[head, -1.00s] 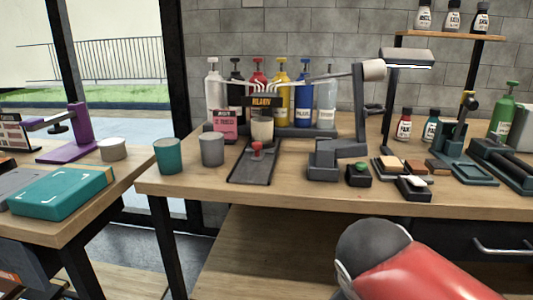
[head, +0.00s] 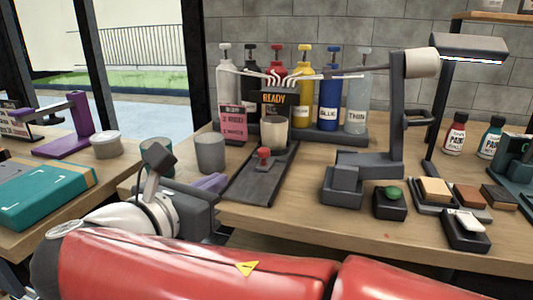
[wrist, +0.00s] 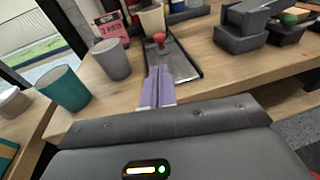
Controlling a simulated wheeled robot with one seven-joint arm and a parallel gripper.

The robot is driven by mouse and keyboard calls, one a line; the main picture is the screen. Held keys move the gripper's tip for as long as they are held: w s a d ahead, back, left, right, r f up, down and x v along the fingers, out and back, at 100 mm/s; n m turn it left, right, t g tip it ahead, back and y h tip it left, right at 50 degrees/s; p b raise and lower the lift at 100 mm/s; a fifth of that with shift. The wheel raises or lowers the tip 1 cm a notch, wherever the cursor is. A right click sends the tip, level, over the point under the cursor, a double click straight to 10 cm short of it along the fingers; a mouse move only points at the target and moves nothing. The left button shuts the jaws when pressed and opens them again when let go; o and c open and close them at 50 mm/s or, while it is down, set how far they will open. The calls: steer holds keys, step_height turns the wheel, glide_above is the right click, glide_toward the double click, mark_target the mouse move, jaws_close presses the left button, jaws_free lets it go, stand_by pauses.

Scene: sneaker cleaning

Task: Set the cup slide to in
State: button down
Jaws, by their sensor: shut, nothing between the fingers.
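The cup slide is a dark flat track (head: 255,180) on the table with a red knob (head: 264,153) on it. The knob also shows in the wrist view (wrist: 159,38). A cream cup (head: 273,132) stands just behind the knob, below the white nozzles and a sign reading READY. My gripper (head: 213,182) is shut and empty, with its purple fingers at the left of the track's near part. In the wrist view the closed fingertips (wrist: 159,70) point toward the knob and sit apart from it, over the track's near left edge.
A grey cup (head: 210,153) stands left of the track, and a teal cup (wrist: 63,88) is farther left. Bottles (head: 328,95) stand behind the nozzles. A dark stand with an arm (head: 365,165) and a green button (head: 391,193) are to the right.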

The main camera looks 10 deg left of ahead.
mark_target(261, 154)
steer(key=x, duration=1.3)
steer(key=shift+w+d+p, duration=0.2)
steer(key=shift+w+p, duration=0.1)
